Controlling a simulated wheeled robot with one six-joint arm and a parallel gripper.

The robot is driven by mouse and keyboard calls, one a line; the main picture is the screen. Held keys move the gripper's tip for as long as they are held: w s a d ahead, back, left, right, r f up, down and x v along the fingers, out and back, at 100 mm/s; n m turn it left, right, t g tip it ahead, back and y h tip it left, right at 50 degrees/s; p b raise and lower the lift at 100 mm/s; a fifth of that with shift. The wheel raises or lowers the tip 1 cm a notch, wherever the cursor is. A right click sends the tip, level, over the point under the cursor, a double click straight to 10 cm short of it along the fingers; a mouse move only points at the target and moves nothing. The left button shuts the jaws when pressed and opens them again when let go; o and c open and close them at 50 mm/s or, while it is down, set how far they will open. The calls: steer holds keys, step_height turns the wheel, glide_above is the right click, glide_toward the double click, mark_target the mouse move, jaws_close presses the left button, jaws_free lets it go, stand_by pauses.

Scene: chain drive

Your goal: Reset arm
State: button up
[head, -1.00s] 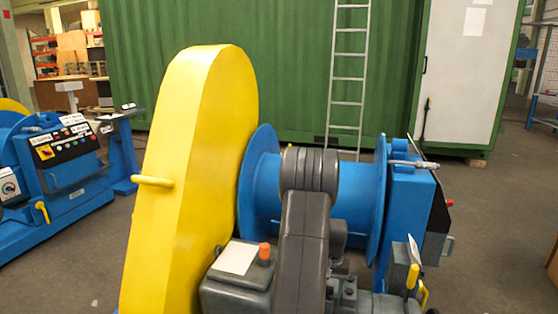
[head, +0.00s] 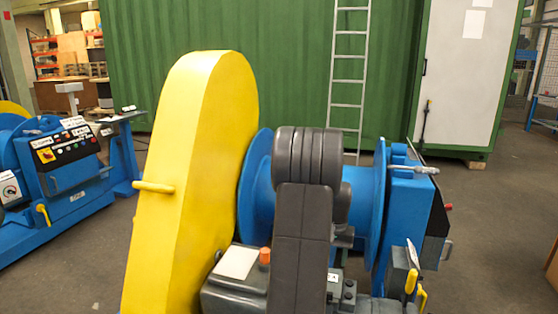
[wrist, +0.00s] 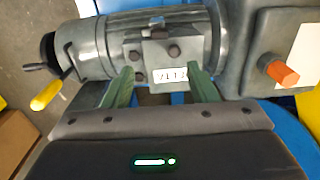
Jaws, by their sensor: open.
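My gripper (wrist: 162,82) shows in the wrist view with its two green fingers apart and nothing between them. The fingers point toward a grey motor-like housing (wrist: 110,45) with a bolted block and a small white label (wrist: 170,75). I cannot tell whether the fingertips touch the block. In the head view my dark grey arm stands in front of the blue drum (head: 362,215), and my gripper is hidden there. The tall yellow guard (head: 180,165) stands upright left of the arm.
A grey box with an orange knob (head: 264,256) sits low beside the arm; the knob also shows in the wrist view (wrist: 282,72). A yellow-handled crank (wrist: 47,95) juts out at the left. A blue control console (head: 75,160) stands left, a green container (head: 270,90) behind.

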step_height(320, 180, down, 15)
steer(key=shift+s+r+b, duration=0.1)
steer(key=shift+s+b, duration=0.05)
steer(key=shift+b, duration=0.85)
steer(key=shift+r+n, duration=0.25)
steer(key=shift+n, duration=0.65)
steer(key=n+b, duration=0.1)
steer(key=n, duration=0.6)
steer(key=shift+s, duration=0.1)
steer(key=n+b, duration=0.1)
steer(key=n, duration=0.4)
steer(key=shift+s+b, duration=0.1)
steer(key=shift+b, duration=0.2)
steer(key=shift+d+n+b, duration=0.15)
steer(key=shift+n+b, duration=0.5)
steer(key=shift+n, duration=1.45)
steer(key=shift+s+r, duration=0.1)
steer(key=shift+r, duration=0.05)
